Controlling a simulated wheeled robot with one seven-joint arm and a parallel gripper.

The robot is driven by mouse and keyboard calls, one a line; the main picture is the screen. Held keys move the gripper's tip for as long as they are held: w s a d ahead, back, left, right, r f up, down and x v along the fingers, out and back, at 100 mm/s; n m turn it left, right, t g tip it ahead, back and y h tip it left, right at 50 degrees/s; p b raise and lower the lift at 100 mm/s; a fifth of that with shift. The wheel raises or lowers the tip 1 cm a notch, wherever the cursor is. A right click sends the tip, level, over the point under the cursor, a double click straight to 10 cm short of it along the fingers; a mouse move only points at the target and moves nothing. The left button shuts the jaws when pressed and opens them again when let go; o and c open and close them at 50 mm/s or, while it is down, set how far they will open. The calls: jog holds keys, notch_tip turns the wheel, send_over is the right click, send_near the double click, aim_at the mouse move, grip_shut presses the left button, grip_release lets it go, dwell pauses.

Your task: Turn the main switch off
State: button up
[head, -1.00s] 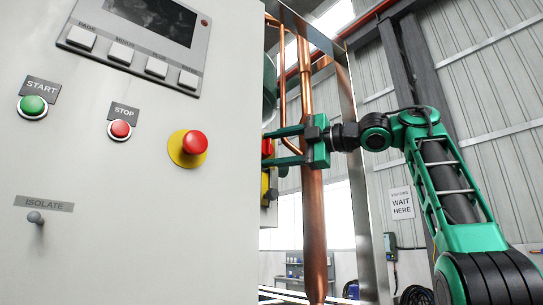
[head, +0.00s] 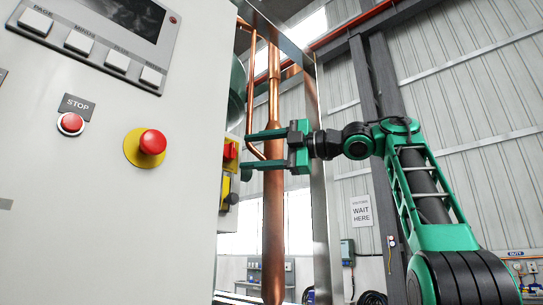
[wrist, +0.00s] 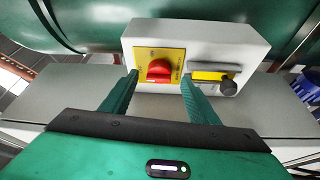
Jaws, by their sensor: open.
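The main switch is a red rotary handle (wrist: 159,70) on a yellow plate, fixed to a grey box (wrist: 215,38). Its edge also shows past the cabinet in the head view as a red handle (head: 230,151). My gripper (wrist: 160,79) is open and empty, with its green fingertips on either side of the red handle in the wrist view. I cannot tell whether they touch it. In the head view my gripper (head: 247,152) points left toward the switch.
A second yellow plate with a black knob (wrist: 229,87) sits just right of the switch. A green tank (wrist: 80,20) lies behind the box. The grey cabinet (head: 110,220), with a stop button (head: 70,124) and red mushroom button (head: 152,142), stands left. A copper pipe (head: 273,215) runs beside my gripper.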

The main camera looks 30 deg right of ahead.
jog(key=shift+v, duration=2.9)
